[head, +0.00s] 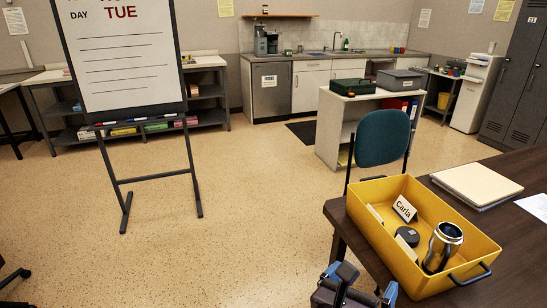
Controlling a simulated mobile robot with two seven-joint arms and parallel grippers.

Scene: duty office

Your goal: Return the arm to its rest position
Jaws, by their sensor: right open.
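My right gripper (358,290) shows at the bottom of the head view, in front of the table's near left corner. It is open, and nothing shows between its fingers. It is close to the near side of a yellow tray (365,222), apart from it as far as I can see. The rest of my right arm is out of the picture. My left arm and gripper are not in view.
The tray on the dark table (515,235) holds a "Carla" name card (404,208), a steel tumbler (442,246) and a dark round object (408,236). A closed folder (476,184) lies behind. A teal chair (382,138) stands beyond.

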